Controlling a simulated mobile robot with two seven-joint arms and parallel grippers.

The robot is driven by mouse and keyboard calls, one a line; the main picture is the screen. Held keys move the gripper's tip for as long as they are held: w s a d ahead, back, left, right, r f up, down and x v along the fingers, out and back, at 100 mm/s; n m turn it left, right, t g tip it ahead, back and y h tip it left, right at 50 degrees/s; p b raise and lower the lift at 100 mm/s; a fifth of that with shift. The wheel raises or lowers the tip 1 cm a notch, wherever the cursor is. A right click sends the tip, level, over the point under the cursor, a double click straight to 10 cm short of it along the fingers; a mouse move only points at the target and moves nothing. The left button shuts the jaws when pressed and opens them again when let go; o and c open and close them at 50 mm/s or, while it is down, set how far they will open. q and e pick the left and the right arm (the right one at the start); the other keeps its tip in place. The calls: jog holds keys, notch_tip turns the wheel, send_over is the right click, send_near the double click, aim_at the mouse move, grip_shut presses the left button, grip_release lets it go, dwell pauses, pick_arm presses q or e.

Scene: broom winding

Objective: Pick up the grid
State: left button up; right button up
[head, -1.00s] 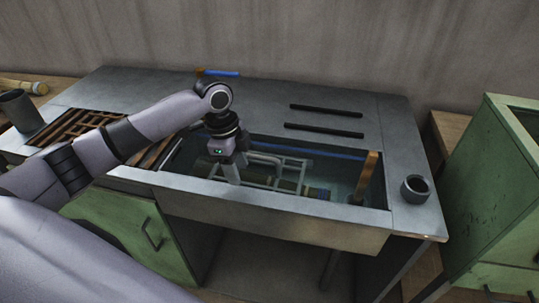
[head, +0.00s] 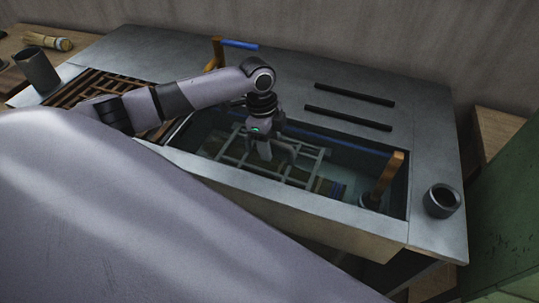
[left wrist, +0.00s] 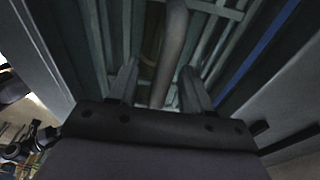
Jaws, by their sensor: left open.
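A pale metal grid (head: 305,172) lies inside the sunken basin of the workbench, over some greenish-brown material. My left gripper (head: 274,154) is over the grid, pointing down with its fingers apart. In the left wrist view, the open fingers of the left gripper (left wrist: 158,84) stand on either side of a rounded bar (left wrist: 172,45), with more grid bars (left wrist: 218,10) beyond. I cannot tell whether the fingers touch the bar. My right gripper is not in view.
The basin's front rim (head: 280,193) and a wooden handle (head: 388,178) stand near. A dark cup (head: 442,201) sits at right, a brown slatted rack (head: 105,90) at left. Two black bars (head: 348,117) lie behind the basin. A green cabinet (head: 510,220) stands at right.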

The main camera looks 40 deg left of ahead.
pick_arm(q)
jog(key=shift+f, duration=0.4)
grip_shut()
jog(key=shift+w+r, duration=0.15)
